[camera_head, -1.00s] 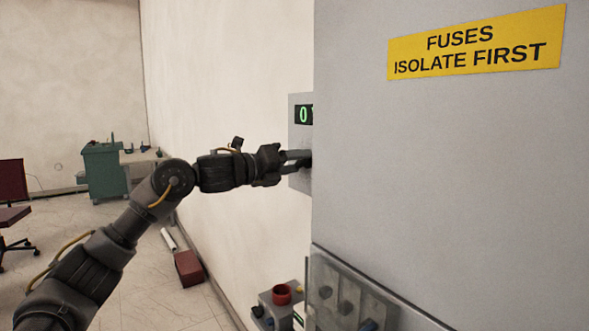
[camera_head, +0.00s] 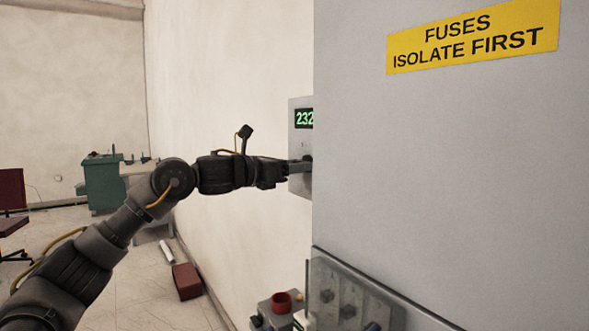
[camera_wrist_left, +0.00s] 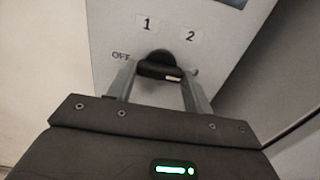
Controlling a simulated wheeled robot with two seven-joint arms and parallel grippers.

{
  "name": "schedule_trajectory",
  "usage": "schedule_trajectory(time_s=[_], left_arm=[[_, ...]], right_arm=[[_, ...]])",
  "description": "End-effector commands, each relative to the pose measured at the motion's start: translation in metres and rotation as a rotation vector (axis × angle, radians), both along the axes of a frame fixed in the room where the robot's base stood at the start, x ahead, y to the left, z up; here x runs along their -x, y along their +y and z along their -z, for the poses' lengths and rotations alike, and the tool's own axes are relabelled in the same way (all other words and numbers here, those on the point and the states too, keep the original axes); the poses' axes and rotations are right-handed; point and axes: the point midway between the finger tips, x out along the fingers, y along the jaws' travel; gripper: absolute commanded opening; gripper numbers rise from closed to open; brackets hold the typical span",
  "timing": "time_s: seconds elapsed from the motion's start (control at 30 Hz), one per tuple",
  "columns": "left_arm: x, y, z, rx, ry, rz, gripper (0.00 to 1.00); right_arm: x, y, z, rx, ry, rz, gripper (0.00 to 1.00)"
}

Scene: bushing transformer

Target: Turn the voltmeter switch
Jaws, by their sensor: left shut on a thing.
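The voltmeter box (camera_head: 299,182) is a grey panel on the wall, partly hidden behind the large grey cabinet. The knob's pointer direction is hard to tell. My right gripper is not in view.
The grey cabinet (camera_head: 450,160) with a yellow fuse sign (camera_head: 472,37) fills the right side. Below are a clear-covered panel (camera_head: 350,300) and a box with a red ring (camera_head: 281,302). A red box (camera_head: 187,281) lies on the floor by the wall.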

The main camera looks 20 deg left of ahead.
Motion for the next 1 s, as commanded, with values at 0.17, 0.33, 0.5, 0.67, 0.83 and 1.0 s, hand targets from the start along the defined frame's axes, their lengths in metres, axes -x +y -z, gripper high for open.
schedule_trajectory(time_s=[0.17,0.33,0.5,0.67,0.83,1.0], left_arm=[[-0.0003,-0.0004,0.0026,-0.022,-0.012,0.001,0.28],[-0.0003,-0.0006,0.0026,-0.027,-0.016,0.001,0.28],[-0.0002,-0.0005,0.0026,-0.027,-0.016,0.001,0.28],[-0.0002,-0.0006,0.0024,-0.027,-0.016,0.001,0.63],[-0.0001,-0.0004,0.0014,-0.025,-0.017,0.001,0.73],[0.0000,-0.0001,0.0008,-0.024,-0.018,0.001,0.73]], right_arm=[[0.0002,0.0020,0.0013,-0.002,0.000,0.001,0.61],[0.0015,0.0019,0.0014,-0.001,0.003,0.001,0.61],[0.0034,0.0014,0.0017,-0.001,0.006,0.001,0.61],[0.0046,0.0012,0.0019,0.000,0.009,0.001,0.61],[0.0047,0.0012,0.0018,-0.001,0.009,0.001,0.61],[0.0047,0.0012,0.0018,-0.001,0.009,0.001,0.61]])
